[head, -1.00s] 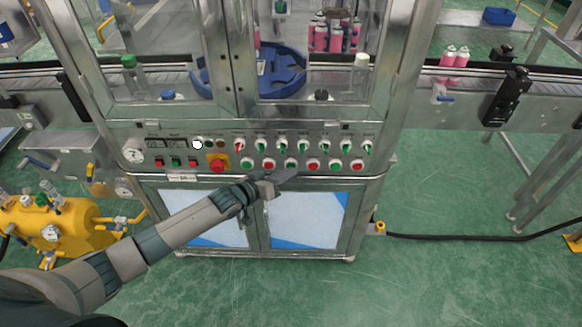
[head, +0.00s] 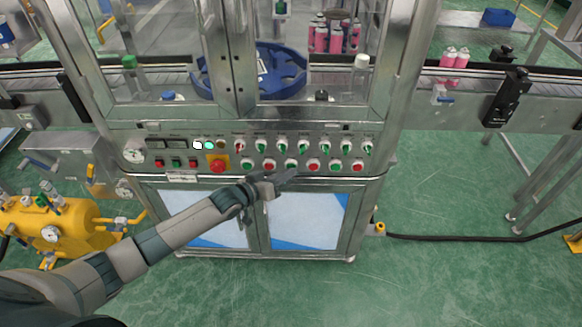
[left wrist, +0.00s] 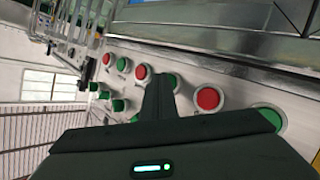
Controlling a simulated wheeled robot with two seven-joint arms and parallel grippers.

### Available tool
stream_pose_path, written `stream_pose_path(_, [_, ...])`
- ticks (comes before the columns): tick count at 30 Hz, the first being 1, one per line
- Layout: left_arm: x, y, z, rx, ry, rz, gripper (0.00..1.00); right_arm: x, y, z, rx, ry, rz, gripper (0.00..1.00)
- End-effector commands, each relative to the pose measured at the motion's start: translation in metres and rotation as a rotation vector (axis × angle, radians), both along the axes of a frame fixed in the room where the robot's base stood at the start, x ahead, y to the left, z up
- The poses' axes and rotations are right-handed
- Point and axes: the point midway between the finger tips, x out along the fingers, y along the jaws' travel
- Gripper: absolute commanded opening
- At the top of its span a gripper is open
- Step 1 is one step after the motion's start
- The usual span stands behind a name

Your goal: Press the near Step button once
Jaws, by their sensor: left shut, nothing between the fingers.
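The machine's control panel (head: 300,150) carries a lower row of green and red buttons below a row of selector knobs. Labels are too small to read, so I cannot tell which one is Step. My left gripper (head: 294,173) is shut and empty, its tip at the lower edge of a green button (head: 291,165). In the left wrist view the shut fingers (left wrist: 161,84) lie between a red button (left wrist: 208,98) and another red button (left wrist: 142,72), covering what is between. I cannot tell whether the tip touches. My right gripper is not in view.
A large red button on a yellow plate (head: 218,163) is left of the row. A white lamp (head: 197,145) and a teal lamp (head: 209,145) are lit. Glass doors stand above the panel; a yellow tank (head: 50,232) stands at left.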

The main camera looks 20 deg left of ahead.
Motion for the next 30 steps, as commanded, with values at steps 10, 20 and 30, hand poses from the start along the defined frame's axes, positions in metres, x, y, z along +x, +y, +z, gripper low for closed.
stream_pose_path(10, [-0.012, -0.004, 0.000, -0.001, 0.003, 0.000, 0.00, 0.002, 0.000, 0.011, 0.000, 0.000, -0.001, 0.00])
stream_pose_path(20, [-0.013, -0.005, 0.000, -0.001, 0.003, 0.000, 0.00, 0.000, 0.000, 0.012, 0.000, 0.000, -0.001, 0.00])
stream_pose_path(30, [-0.033, -0.011, 0.002, -0.002, 0.004, -0.002, 0.00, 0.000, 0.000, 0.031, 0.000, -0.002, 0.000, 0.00])
